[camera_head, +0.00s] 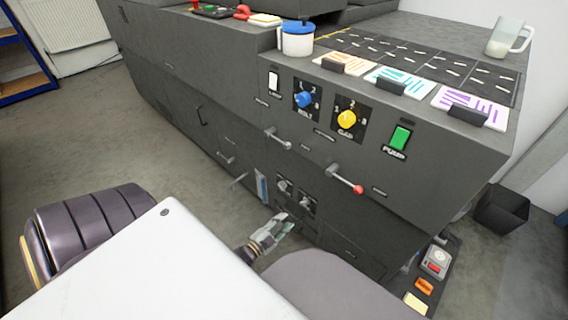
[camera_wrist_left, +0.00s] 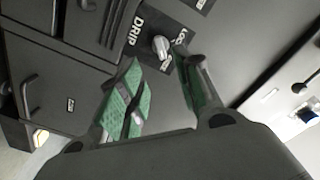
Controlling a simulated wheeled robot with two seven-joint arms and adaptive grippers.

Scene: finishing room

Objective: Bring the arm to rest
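My left gripper (camera_head: 282,228) is low in front of the dark machine's front panel, below the lever with the red tip. In the left wrist view the same gripper (camera_wrist_left: 158,72) is open, with its green-padded fingers apart and nothing held between them. A small grey knob (camera_wrist_left: 161,46) shows beyond the gap between the fingertips, and I cannot tell if anything touches it. My right gripper is not in view.
The machine (camera_head: 220,110) fills the middle, with a blue knob (camera_head: 304,99), a yellow knob (camera_head: 347,119), a green switch (camera_head: 401,137) and a red-tipped lever (camera_head: 345,181) sticking out. A black bin (camera_head: 502,208) is at right. Open floor lies left.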

